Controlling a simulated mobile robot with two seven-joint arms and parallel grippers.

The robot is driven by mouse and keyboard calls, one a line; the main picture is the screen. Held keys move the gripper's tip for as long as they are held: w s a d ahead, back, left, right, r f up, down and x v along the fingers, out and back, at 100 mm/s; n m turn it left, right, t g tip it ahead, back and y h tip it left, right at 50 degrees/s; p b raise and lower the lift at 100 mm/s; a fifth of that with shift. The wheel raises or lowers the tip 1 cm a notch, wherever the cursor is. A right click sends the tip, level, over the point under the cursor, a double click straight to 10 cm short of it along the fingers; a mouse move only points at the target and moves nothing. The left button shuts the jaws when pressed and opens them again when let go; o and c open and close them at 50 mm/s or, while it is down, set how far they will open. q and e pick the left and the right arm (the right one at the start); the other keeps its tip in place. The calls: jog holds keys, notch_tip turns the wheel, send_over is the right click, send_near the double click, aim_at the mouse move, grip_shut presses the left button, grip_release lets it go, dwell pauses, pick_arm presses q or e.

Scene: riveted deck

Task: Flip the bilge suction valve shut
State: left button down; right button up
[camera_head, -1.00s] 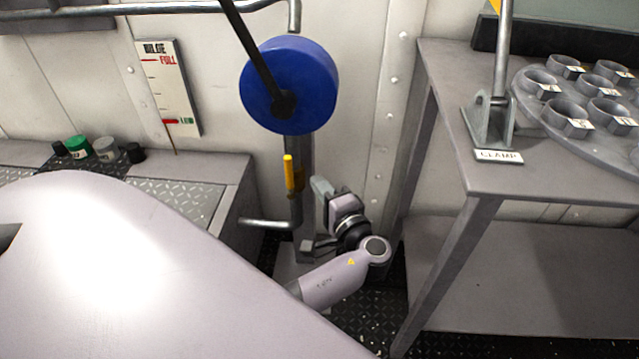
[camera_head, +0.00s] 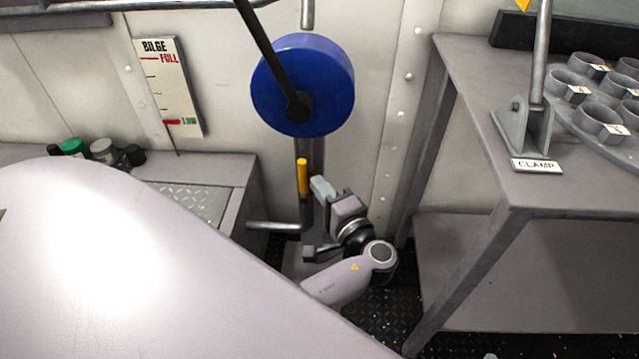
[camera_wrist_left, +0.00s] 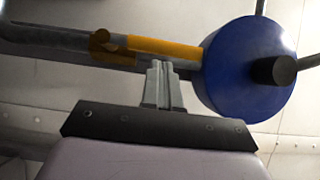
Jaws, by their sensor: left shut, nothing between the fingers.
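The bilge suction valve has a yellow lever (camera_head: 302,178) that stands upright along the vertical pipe below the blue pump body. In the left wrist view the yellow lever (camera_wrist_left: 165,48) lies across the picture along the pipe, with its brass-coloured pivot at the left end. My left gripper (camera_head: 320,187) is just right of the lever in the head view. Its fingertips (camera_wrist_left: 164,66) are shut and empty, and they point at the lever's side in the wrist view. I cannot tell whether they touch it. My right gripper is not in view.
The blue round pump body (camera_head: 312,85) with a dark handle is above the lever. A bilge gauge board (camera_head: 168,90) hangs on the wall. A grey bench (camera_head: 560,185) with a clamp stands at the right. A ledge with small jars is at the left.

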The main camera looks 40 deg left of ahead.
pick_arm(q)
jog(key=shift+s+a, duration=0.1)
jog(key=shift+a, duration=0.2)
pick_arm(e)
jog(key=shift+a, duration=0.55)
pick_arm(q)
jog(key=shift+a, duration=0.1)
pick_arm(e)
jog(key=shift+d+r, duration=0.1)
